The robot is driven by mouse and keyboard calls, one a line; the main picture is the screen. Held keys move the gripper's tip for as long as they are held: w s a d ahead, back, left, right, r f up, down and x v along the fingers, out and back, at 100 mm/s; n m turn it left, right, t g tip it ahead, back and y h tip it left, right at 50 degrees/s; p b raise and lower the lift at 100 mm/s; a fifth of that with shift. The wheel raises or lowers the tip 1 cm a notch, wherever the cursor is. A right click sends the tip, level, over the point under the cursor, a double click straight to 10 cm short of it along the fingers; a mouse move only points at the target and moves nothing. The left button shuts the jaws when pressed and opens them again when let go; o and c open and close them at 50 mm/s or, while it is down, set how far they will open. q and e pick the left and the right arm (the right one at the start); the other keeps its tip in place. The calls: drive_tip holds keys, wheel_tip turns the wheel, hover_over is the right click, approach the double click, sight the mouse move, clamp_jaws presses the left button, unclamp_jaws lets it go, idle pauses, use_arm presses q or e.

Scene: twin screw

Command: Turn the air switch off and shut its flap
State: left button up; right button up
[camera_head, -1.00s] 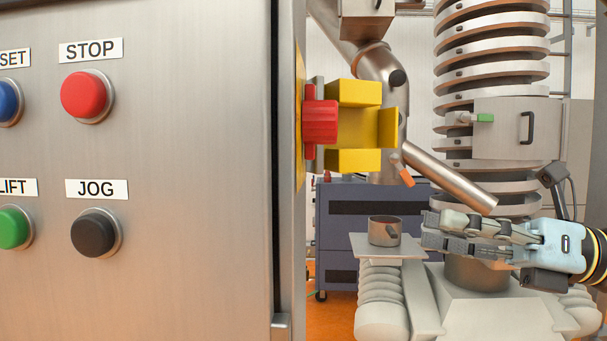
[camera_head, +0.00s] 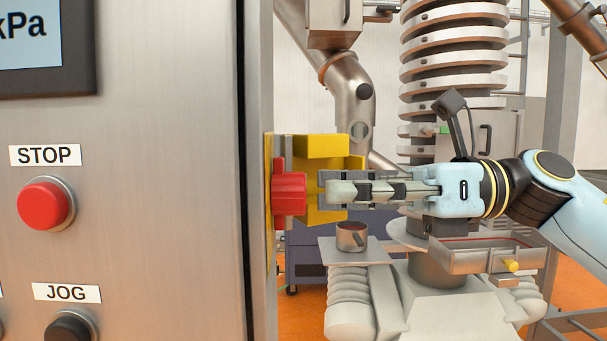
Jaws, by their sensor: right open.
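The air switch is a red knob (camera_head: 289,193) on the right side face of the steel cabinet. A yellow flap housing (camera_head: 322,147) surrounds it and stands open to the right. My right gripper (camera_head: 322,190) comes in from the right at knob height. Its fingers point left into the yellow housing, with the tips close to the red knob. The fingers are open and hold nothing; whether they touch the knob I cannot tell. They hide part of the yellow flap. My left gripper is not in view.
The steel cabinet (camera_head: 155,235) fills the left side, with a red STOP button (camera_head: 46,204) and a dark JOG button (camera_head: 70,328). Behind my right gripper stand a ringed column (camera_head: 452,55), a bent pipe (camera_head: 349,95) and a small metal cup (camera_head: 352,237) on a plate.

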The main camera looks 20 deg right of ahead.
sight(303, 214)
drive_tip(key=shift+p+x, duration=0.75)
drive_tip(key=shift+x, duration=1.4)
drive_tip(key=shift+c, duration=0.4)
